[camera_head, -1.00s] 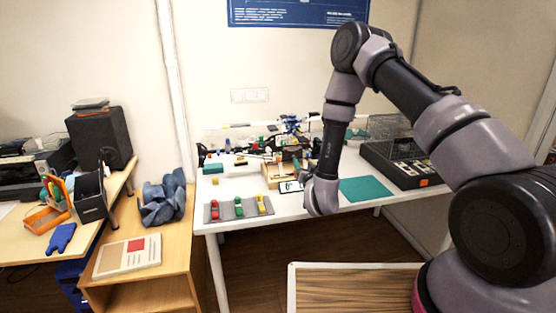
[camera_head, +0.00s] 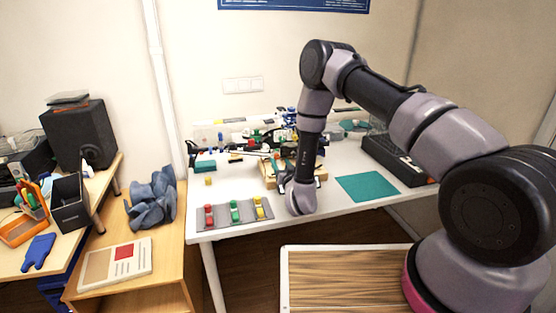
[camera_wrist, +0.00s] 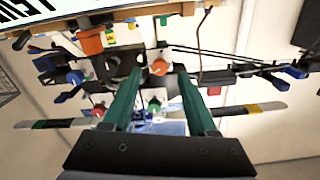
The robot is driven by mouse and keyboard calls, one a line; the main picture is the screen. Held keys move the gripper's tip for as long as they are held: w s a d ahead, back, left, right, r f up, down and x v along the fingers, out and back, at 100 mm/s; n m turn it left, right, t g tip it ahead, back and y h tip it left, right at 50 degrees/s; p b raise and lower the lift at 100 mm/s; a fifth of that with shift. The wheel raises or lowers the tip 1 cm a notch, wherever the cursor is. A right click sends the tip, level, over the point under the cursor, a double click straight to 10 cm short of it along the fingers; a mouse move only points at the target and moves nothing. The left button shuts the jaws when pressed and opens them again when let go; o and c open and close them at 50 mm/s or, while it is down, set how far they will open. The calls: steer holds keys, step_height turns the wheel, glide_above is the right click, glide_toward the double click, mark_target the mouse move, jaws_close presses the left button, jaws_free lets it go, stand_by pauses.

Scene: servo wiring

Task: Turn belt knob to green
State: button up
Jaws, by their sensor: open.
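In the wrist view, my gripper (camera_wrist: 160,71) is open, with two green fingers spread and nothing clearly held between them. A round orange-red knob (camera_wrist: 160,67) shows in the gap between the fingertips; whether they touch it is unclear. In the head view, my wrist hangs over the white table (camera_head: 335,205), hiding part of the wooden fixture (camera_head: 270,180); the fingers are not clear there.
A grey tray (camera_head: 220,219) with red, green and yellow pieces lies at the table's front left. A teal mat (camera_head: 367,187) lies to the right, beside a dark box (camera_head: 395,160). Cluttered parts and a blue device (camera_head: 288,115) stand behind my wrist.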

mark_target(278, 158)
steer(key=shift+x, duration=1.75)
jaws_close()
steer(key=shift+n, duration=0.3)
steer(key=n, duration=0.4)
steer(key=shift+n, duration=2)
